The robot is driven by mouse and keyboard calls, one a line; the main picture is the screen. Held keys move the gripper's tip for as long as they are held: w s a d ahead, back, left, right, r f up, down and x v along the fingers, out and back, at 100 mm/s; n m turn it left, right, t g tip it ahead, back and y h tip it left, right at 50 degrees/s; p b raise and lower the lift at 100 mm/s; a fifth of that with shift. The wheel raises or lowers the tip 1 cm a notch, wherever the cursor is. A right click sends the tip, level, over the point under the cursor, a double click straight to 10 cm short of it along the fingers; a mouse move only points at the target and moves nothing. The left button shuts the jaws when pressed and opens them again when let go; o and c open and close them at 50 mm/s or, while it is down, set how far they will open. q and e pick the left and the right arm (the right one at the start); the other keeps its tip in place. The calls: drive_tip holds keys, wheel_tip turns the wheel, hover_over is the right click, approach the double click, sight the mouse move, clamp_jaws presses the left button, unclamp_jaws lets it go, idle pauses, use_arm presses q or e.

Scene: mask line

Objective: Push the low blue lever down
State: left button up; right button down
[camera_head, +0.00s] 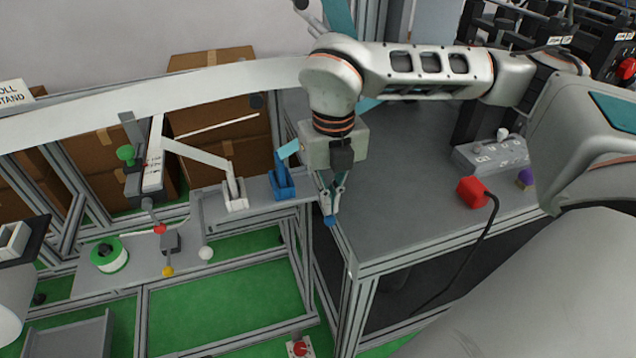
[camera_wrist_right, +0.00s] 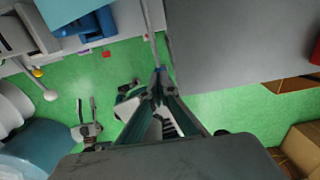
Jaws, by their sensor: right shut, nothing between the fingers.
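The blue lever has a dark blue base (camera_head: 283,184) at the right end of the grey shelf. Its lighter blue arm (camera_head: 289,150) slants up to the right and passes behind my right wrist. In the right wrist view the blue base (camera_wrist_right: 95,22) is at the top left, with a light blue piece beside it, probably the arm. My right gripper (camera_head: 331,218) is shut and empty, pointing down right of the base, by the grey table's corner. Its closed tips (camera_wrist_right: 160,72) show in the wrist view, apart from the base. My left gripper is not in view.
A white lever (camera_head: 235,198) stands left of the blue one. The grey table (camera_head: 400,215) carries a red block (camera_head: 472,192) with a black cable and a grey control box (camera_head: 490,155). A green-rimmed spool (camera_head: 109,254) sits lower left. Open frame bars surround the shelf.

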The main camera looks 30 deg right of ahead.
drive_tip(key=shift+r+p, duration=1.45)
drive_tip(key=shift+r, duration=0.65)
wheel_tip(320, 180, up, 4)
drive_tip(key=shift+f+p, duration=0.1)
drive_tip(key=shift+p, duration=1.1)
